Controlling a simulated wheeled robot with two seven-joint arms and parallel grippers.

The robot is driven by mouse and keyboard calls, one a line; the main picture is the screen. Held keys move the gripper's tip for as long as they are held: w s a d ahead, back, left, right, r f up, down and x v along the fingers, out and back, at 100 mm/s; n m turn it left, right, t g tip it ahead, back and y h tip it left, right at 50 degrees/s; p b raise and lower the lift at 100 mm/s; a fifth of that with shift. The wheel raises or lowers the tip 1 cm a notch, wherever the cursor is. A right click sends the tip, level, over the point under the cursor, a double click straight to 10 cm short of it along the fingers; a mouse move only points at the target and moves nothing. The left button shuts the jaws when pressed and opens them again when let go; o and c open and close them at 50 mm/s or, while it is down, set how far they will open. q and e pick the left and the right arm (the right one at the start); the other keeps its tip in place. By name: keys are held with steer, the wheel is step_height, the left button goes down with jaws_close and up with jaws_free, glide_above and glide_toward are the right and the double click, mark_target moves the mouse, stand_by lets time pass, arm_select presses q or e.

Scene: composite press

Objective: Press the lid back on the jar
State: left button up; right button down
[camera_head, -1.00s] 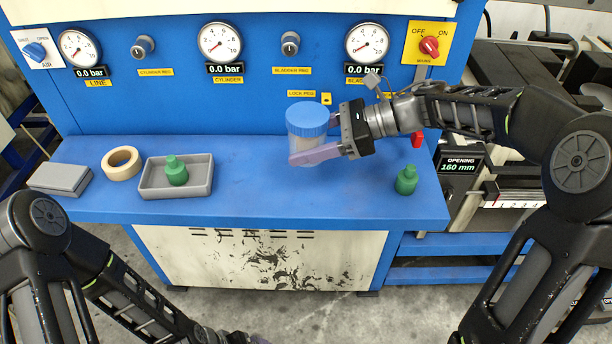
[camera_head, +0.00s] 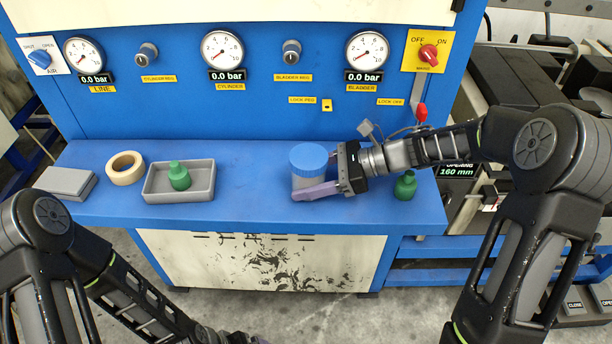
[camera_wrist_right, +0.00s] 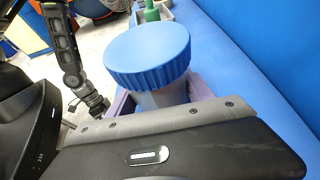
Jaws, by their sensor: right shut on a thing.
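The jar (camera_head: 302,182) is pale and translucent, and stands upright on or just over the blue bench right of centre. The blue ribbed lid (camera_head: 308,157) sits on top of it. My right gripper (camera_head: 318,178) is shut on the jar's body from the right, below the lid. In the right wrist view the lid (camera_wrist_right: 148,52) covers the jar's mouth and hides the rim, so I cannot tell if it is fully seated. My left gripper (camera_head: 238,338) is low at the bottom edge of the head view, mostly cut off, away from the jar.
A grey tray (camera_head: 206,190) holding a green bottle (camera_head: 179,175) stands left on the bench (camera_head: 250,205). A tape roll (camera_head: 125,168) and a grey block (camera_head: 66,182) lie further left. Another green bottle (camera_head: 405,186) stands close beside my right gripper. The bench between tray and jar is clear.

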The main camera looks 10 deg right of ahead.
steer(key=shift+f, duration=0.15)
steer(key=c, duration=0.9)
jaws_free()
steer(key=shift+b, duration=0.3)
steer(key=o, duration=0.5)
steer(key=b+v, duration=0.1)
steer(key=v, duration=0.5)
steer(key=shift+d+b, duration=0.2)
steer(key=shift+b, duration=0.1)
steer(key=shift+s+d+r, duration=0.2)
steer(key=shift+d+r, duration=0.15)
steer(key=shift+d, duration=0.05)
